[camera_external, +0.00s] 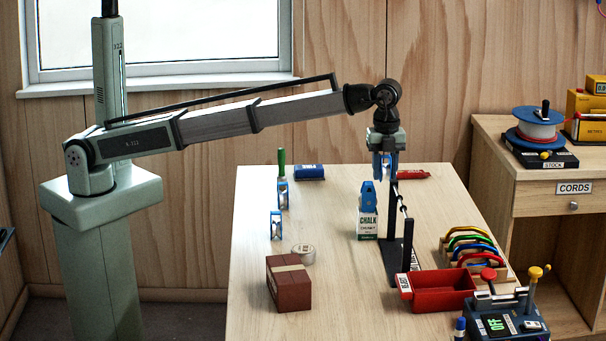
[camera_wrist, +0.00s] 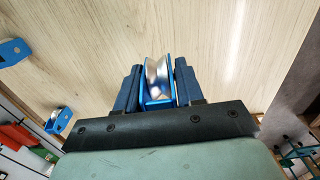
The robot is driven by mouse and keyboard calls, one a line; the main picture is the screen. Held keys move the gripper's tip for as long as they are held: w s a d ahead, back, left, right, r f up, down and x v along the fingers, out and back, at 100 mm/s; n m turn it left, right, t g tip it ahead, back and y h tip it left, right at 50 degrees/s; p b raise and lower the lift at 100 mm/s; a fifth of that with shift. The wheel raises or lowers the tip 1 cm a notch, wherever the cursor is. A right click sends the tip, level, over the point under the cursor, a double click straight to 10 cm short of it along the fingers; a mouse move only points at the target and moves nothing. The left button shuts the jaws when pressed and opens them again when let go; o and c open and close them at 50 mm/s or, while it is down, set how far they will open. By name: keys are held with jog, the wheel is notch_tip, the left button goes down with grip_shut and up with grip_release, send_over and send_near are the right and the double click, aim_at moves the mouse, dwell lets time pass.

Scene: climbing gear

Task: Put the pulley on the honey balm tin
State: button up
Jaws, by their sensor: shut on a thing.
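My gripper (camera_external: 386,172) is high over the back right part of the table, pointing down, and shut on a blue pulley. In the wrist view the held pulley (camera_wrist: 156,82) shows its silver grooved wheel between my two fingers. A small round pale tin (camera_external: 303,253), which looks like the honey balm tin, sits on the table just behind the brown block. Its label is too small to read. It is well to the left of my gripper and nearer the camera, and I cannot make it out in the wrist view.
Two other blue pulleys (camera_external: 282,195) (camera_external: 276,226) stand at the table's left side. A chalk box (camera_external: 367,222) and a black stand with a rod (camera_external: 407,245) are close below my gripper. A brown block (camera_external: 289,284) and red tray (camera_external: 440,292) are nearer. The table's middle is clear.

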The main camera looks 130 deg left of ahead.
notch_tip(320, 180, up, 9)
jog(key=shift+w+r, duration=0.1)
jog(key=shift+r, duration=0.1)
jog(key=shift+d+r, duration=0.25)
jog(key=shift+d, duration=0.25)
jog(key=w+d, duration=0.3)
jog(key=d, duration=1.2)
send_over(304, 248)
jog(key=shift+d+f, duration=0.1)
jog(key=shift+f, duration=7.45)
jog(key=shift+f, duration=0.15)
jog(key=o, duration=1.1)
